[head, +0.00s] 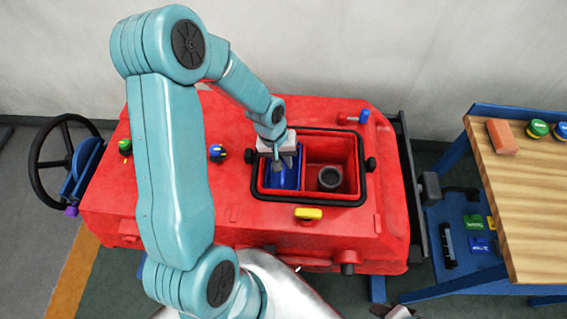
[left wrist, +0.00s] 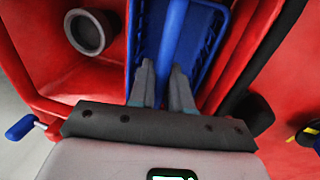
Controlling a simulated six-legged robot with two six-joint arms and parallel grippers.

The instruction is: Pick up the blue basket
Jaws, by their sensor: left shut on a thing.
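The blue basket (head: 282,179) sits in the left part of the open red tank compartment. Its slatted floor and central blue handle bar show in the left wrist view (left wrist: 205,45). My left gripper (head: 287,160) reaches down into the compartment over the basket. In the left wrist view its two grey fingers (left wrist: 164,82) are shut on the basket's blue bar. The basket's lower part is hidden inside the tank. My right gripper is not in view.
The red scrubber body (head: 180,190) surrounds the compartment, which has a black rim (head: 335,204). A dark round port (head: 330,178) lies right of the basket. A yellow handle (head: 309,213) sits in front. A wooden-topped table (head: 525,200) stands at right.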

